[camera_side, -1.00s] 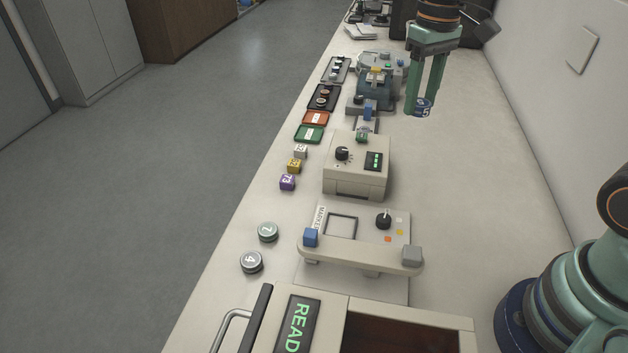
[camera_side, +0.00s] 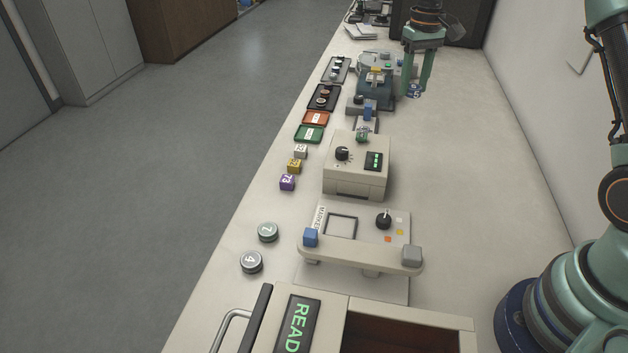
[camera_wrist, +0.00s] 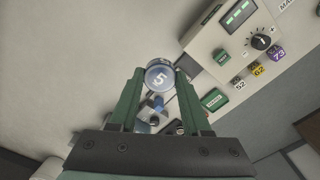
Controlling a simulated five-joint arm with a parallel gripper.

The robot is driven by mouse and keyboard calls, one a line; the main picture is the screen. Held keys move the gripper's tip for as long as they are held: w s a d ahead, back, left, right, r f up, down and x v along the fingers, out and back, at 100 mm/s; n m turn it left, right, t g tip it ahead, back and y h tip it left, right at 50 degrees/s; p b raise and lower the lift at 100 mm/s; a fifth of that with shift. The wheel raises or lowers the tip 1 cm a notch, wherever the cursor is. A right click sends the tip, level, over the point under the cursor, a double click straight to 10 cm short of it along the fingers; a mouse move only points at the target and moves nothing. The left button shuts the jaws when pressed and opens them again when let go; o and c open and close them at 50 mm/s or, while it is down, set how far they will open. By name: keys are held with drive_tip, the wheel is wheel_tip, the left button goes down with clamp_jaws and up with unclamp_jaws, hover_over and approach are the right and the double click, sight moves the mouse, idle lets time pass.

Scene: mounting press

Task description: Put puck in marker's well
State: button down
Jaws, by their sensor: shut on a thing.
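My gripper (camera_side: 413,90) is shut on a blue-edged puck marked 5 (camera_side: 415,91), near the far end of the bench. In the wrist view the puck (camera_wrist: 160,75) sits between the tips of the green fingers, its numbered face toward the camera. The marker (camera_side: 372,228) is at the near part of the bench, with its label at the left. Its square dark-framed well (camera_side: 341,227) looks empty. The gripper is far beyond the marker and apart from it.
Pucks marked 7 (camera_side: 268,232) and 4 (camera_side: 251,262) lie left of the marker. A beige box with a dial (camera_side: 357,168) stands beyond it. Small numbered cubes (camera_side: 288,182) and trays (camera_side: 309,134) line the left bench edge. The bench's right side is mostly clear.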

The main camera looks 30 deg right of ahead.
sight(399, 155)
wheel_tip(399, 155, down, 17)
drive_tip(key=shift+f, duration=0.1)
idle(0.4)
drive_tip(key=c, duration=0.6)
unclamp_jaws()
drive_tip(key=shift+f, duration=0.1)
drive_tip(key=shift+c, duration=0.2)
